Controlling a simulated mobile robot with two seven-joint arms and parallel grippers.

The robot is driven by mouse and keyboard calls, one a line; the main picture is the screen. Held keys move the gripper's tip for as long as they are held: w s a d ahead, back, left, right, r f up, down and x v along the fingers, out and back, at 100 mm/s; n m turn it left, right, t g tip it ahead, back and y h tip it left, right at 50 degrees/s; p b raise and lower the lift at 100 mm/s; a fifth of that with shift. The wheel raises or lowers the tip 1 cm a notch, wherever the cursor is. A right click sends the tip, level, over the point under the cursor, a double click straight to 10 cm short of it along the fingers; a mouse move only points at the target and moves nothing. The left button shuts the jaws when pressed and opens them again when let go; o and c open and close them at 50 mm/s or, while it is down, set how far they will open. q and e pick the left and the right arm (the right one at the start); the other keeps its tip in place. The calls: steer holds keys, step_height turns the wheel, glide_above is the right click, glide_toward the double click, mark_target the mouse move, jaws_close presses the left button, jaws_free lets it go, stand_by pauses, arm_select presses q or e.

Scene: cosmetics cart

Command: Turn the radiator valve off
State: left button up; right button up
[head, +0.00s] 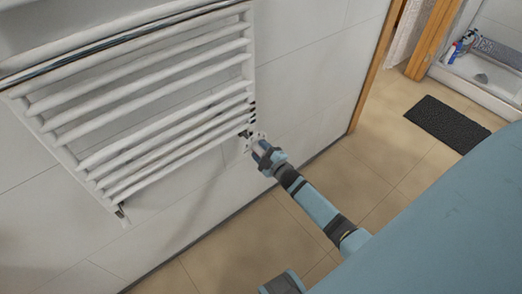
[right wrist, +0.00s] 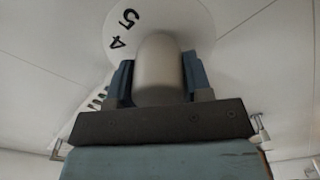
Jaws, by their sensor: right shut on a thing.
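The white towel radiator (head: 150,95) hangs on the tiled wall in the head view. My right gripper (head: 258,148) is at the radiator's lower right corner, at the valve (head: 246,135), which is mostly hidden there. In the right wrist view the valve has a round white dial (right wrist: 128,30) with the digits 5 and 4 showing, and a pale rounded knob (right wrist: 158,70). My right gripper's two blue fingers (right wrist: 158,84) are shut on the knob, one on each side. The other dial marks are hidden or out of view. My left gripper is not in view.
A wooden door frame (head: 372,70) stands right of the valve. A dark mat (head: 447,125) lies on the tan tiled floor (head: 225,255). Beyond it is a shower tray (head: 478,88) with bottles (head: 459,47). The floor below the radiator is clear.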

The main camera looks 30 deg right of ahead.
steer(key=shift+f+n, duration=0.1)
steer(key=shift+n, duration=0.9)
steer(key=o, duration=0.9)
steer(key=s, duration=0.4)
steer(key=s+p, duration=0.1)
steer(key=s, duration=0.4)
steer(key=s+d, duration=0.1)
steer(key=s, duration=0.3)
steer(key=shift+s, duration=0.4)
